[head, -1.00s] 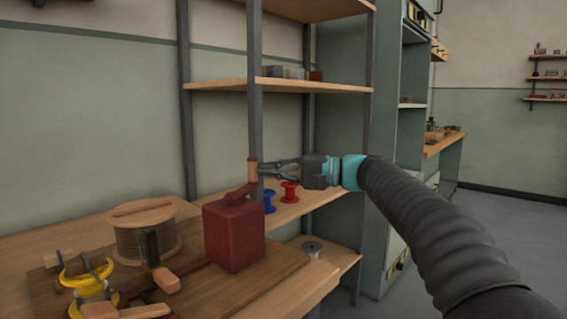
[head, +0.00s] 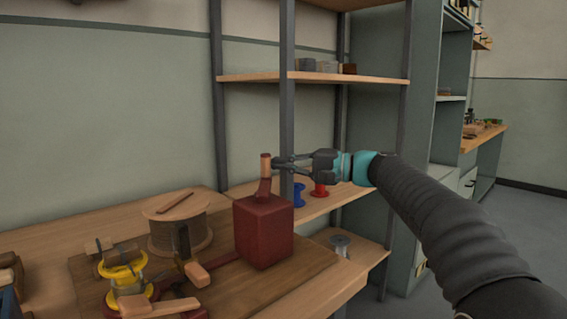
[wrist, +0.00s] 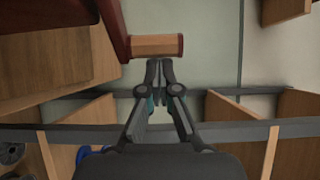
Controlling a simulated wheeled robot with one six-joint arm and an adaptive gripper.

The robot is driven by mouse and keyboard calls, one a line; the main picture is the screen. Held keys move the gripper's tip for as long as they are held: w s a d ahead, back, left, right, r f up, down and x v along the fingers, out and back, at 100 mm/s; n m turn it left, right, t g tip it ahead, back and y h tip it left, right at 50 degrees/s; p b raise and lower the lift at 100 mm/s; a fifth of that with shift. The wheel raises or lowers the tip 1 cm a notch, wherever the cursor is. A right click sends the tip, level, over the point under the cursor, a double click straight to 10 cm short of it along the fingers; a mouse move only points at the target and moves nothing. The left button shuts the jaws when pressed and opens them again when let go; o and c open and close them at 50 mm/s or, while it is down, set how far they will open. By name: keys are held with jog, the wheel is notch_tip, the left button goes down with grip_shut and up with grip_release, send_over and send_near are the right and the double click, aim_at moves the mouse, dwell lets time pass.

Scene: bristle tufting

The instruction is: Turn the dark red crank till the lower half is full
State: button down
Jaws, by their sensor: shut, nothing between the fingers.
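The dark red crank has a red box (head: 263,232) on a wooden board, a short red arm (head: 264,187) rising from its top, and an upright wooden handle (head: 265,162). The handle also shows in the wrist view (wrist: 156,45). My gripper (head: 277,165) is shut and empty, its tips right beside the handle; I cannot tell whether they touch it. It also shows in the wrist view (wrist: 159,63). A yellow spool (head: 126,272) sits at the left, with a dark red shaft running toward it from the box. How full its lower half is cannot be made out.
A large wooden drum (head: 180,232) stands behind the shaft. A wooden-handled lever (head: 197,275) stands near the yellow spool. Blue (head: 299,194) and red (head: 319,189) spools sit on the shelf behind; a grey spool (head: 340,243) is lower.

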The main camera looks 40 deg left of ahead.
dwell(0.4)
jog(key=w+d+p, duration=0.1)
jog(key=w+d, duration=0.8)
jog(key=w, duration=0.1)
jog(key=shift+w+p, duration=0.3)
jog(key=shift+p, duration=0.05)
